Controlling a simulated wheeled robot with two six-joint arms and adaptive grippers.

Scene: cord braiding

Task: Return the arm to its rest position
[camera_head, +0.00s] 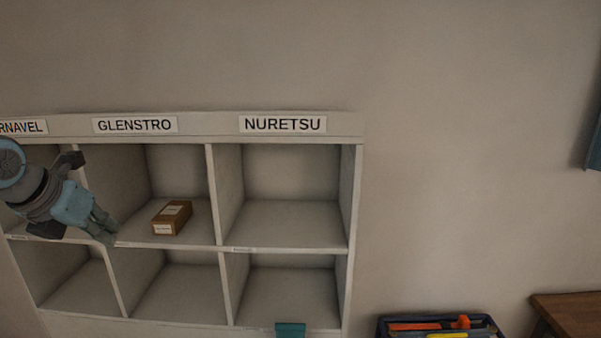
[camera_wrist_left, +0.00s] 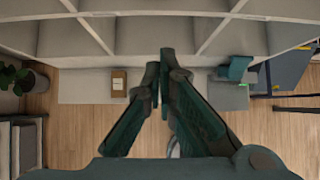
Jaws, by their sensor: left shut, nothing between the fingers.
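My left gripper (camera_head: 108,238) is at the left of the head view, in front of the shelf's upper row near the GLENSTRO column. It is shut and empty. In the left wrist view its fingers (camera_wrist_left: 160,62) point toward the shelf's compartments with their tips close together. My right gripper is in neither view.
The pale shelf unit (camera_head: 351,200) has labels RNAVEL (cut off), GLENSTRO and NURETSU. A brown box (camera_head: 171,218) sits in the upper GLENSTRO compartment; the other visible compartments look empty. A dark bin (camera_head: 383,330) with tools and a wooden table (camera_head: 575,312) stand at right.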

